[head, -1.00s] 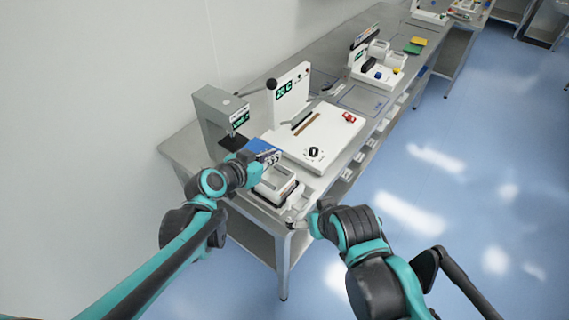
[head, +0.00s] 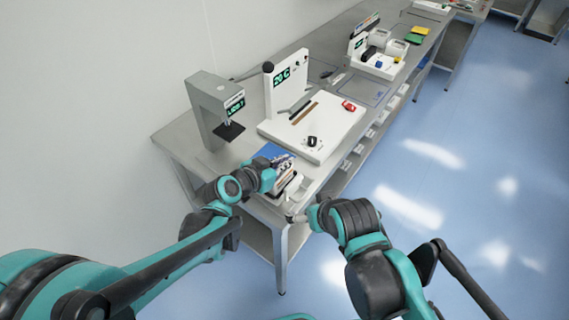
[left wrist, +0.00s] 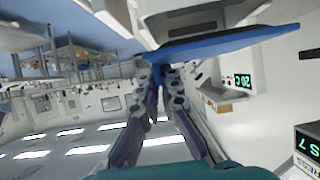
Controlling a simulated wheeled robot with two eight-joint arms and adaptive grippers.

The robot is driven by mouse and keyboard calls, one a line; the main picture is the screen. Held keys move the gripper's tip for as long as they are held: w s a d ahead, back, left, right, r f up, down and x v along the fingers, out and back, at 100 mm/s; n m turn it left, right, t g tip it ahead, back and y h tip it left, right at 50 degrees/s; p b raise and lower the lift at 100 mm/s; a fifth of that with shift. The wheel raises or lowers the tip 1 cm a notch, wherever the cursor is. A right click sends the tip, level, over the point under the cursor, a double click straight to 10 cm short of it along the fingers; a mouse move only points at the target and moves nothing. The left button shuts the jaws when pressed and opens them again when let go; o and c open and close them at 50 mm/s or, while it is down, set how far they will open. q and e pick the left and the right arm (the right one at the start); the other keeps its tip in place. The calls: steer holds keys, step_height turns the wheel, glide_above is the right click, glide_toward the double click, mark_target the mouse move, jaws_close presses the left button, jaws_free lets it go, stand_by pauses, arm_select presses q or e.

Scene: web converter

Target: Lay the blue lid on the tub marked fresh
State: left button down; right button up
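The blue lid (head: 271,151) is in my left gripper (head: 284,168), above the front end of the bench. In the left wrist view, which looks upside down, the fingertips (left wrist: 164,62) pinch the edge of the lid (left wrist: 225,42). A pale tub (left wrist: 200,18) lies just beyond the lid there, close to it; I cannot tell if they touch. In the head view, the pale tub (head: 292,189) is partly hidden by my left gripper. No marking on it is readable. My right gripper (head: 295,217) is by the bench's front corner, too small to tell its state.
A grey press-like machine (head: 213,105) stands behind at the left. A white board machine with a dial (head: 318,130) and a green display fills the bench beyond the tub. Farther along stand another white device (head: 378,62) and yellow and green pads (head: 416,35). The right-hand floor is open.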

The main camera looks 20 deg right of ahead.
arm_select(q)
steer(key=shift+s+r, duration=0.1)
steer(key=shift+f+b, duration=0.6)
steer(key=shift+f, duration=0.05)
steer(key=c, duration=1.7)
jaws_free()
steer(key=shift+r, duration=0.1)
